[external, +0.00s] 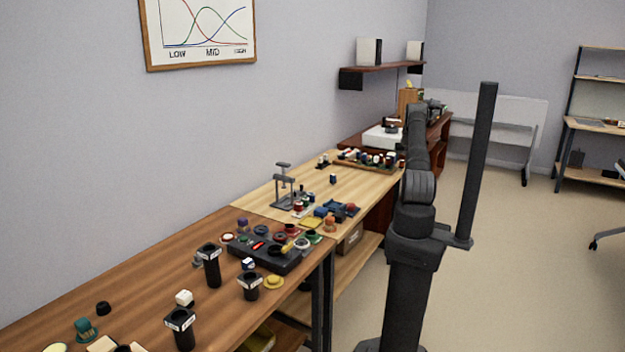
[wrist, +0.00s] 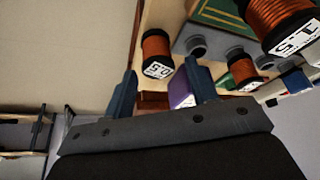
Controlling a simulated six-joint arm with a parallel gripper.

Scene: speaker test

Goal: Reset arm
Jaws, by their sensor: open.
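My gripper (wrist: 161,88) shows in the wrist view with its two fingers apart. Nothing is held between them. A copper coil with a white label (wrist: 157,55) and a purple block (wrist: 181,90) lie beyond the fingers, the block close to the right finger in the picture. I cannot tell how far off they are. In the external view my arm reaches away from the camera, along the right side of the benches. Its far end is small there, and the fingers cannot be made out.
In the external view, a wooden bench (external: 160,268) holds black cups (external: 209,266) and small parts. A parts tray (external: 345,163) and white box (external: 383,137) stand farther back. Open floor (external: 520,270) lies right.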

